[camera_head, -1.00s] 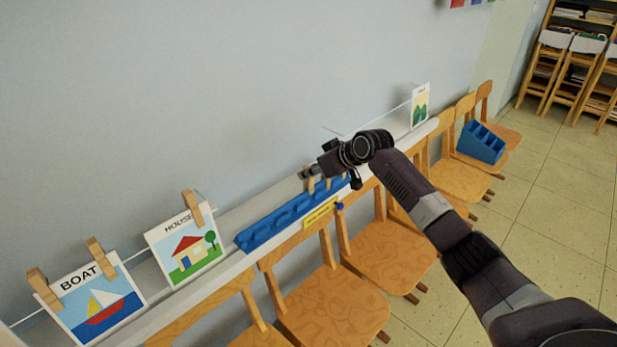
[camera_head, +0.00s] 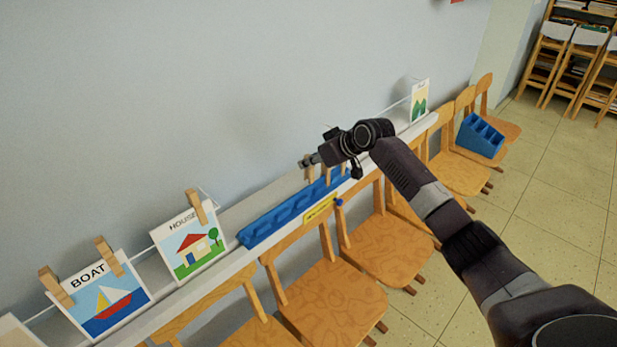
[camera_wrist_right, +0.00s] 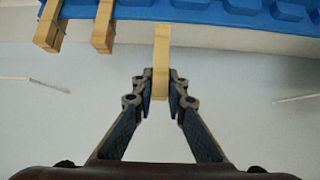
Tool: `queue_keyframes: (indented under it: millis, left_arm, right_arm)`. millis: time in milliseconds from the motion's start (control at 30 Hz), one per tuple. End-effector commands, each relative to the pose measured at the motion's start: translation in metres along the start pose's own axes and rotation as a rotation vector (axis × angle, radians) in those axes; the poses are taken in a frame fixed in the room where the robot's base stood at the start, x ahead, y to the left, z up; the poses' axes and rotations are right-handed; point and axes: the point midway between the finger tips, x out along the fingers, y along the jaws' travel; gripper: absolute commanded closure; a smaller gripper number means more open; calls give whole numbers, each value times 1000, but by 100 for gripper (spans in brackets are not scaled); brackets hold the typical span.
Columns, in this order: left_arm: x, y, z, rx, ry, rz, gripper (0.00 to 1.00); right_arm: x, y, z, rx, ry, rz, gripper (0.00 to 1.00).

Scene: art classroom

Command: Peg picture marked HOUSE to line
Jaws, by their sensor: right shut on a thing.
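The HOUSE picture (camera_head: 188,246) hangs at the line on the left, with one wooden peg (camera_head: 197,206) at its top right; its top left corner shows no peg. My right gripper (camera_head: 306,162) is over the far part of the blue peg rack (camera_head: 270,226), well to the right of the picture. In the right wrist view its jaws (camera_wrist_right: 160,84) are shut on a wooden peg (camera_wrist_right: 161,50). The held peg appears clear of the rack. Two other pegs stand at the rack there, one (camera_wrist_right: 104,28) and another (camera_wrist_right: 50,28). My left gripper is not in view.
The BOAT picture (camera_head: 108,301) hangs at the near left with two pegs. Another picture (camera_head: 420,100) hangs at the far right. Wooden chairs (camera_head: 332,290) line the ledge. A blue bin (camera_head: 480,137) sits on a far chair. The wall above the rack is clear.

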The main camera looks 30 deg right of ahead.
Motion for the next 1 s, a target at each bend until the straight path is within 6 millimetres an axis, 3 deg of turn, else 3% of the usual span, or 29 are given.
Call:
queue_keyframes:
  millis: [600,1000]
  left_arm:
    - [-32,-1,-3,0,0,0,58]
    - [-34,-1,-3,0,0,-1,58]
  right_arm:
    - [-39,1,20,0,-1,2,100]
    - [-43,0,24,0,1,1,100]
